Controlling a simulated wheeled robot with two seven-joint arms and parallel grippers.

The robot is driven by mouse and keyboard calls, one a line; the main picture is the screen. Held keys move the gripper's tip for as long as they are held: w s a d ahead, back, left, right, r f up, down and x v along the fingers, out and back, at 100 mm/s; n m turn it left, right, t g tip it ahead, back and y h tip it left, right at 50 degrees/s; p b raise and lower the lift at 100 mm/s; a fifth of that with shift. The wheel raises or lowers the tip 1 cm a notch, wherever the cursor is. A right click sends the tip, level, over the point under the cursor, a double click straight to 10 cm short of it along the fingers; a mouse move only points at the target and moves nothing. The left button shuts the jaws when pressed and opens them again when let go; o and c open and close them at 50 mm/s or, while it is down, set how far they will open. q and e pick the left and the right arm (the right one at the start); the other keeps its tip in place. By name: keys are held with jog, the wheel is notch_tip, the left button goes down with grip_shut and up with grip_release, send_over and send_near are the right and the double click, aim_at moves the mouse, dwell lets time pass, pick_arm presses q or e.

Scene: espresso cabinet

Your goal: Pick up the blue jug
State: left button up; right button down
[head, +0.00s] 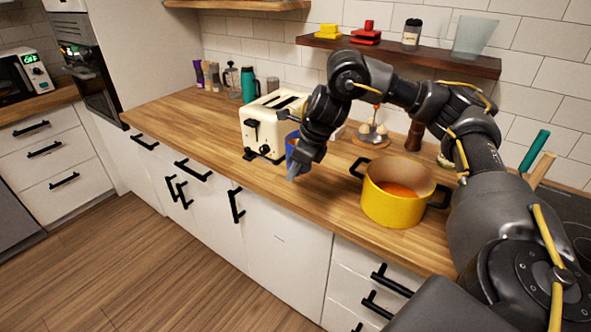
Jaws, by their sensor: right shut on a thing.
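The blue jug (291,142) stands on the wooden counter, between the cream toaster and the yellow pot. Only its left part shows; my right gripper and wrist hide the rest. My right gripper (293,176) comes down from the right and is shut on the jug, on the side toward the counter's front edge. Its fingertips point down near that edge, and the exact contact is hard to see. The jug looks upright; whether its base touches the counter is hard to tell. My left gripper is not in view.
The cream toaster (264,128) stands close on the left of the jug. The yellow pot (393,205) with orange contents is on the right, below my right arm. An egg holder (372,141) sits behind. A wooden shelf (440,62) hangs above. The counter's left part is mostly clear.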

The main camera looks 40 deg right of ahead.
jog(key=shift+s+a+r, duration=0.5)
jog(key=shift+s+a, duration=0.25)
jog(key=shift+a, duration=0.05)
jog(key=shift+s+a, duration=0.15)
jog(key=s+a+f+n+g, duration=0.2)
jog(key=a+n, duration=0.4)
jog(key=n, duration=0.3)
jog(key=s+a+f+n+g, duration=0.3)
jog(key=a+f+n, duration=0.3)
jog(key=n, duration=0.3)
jog(key=shift+s+a+n+g+y, duration=0.35)
jog(key=shift+a+g, duration=0.2)
jog(key=shift+g, duration=0.25)
jog(key=shift+f, duration=0.1)
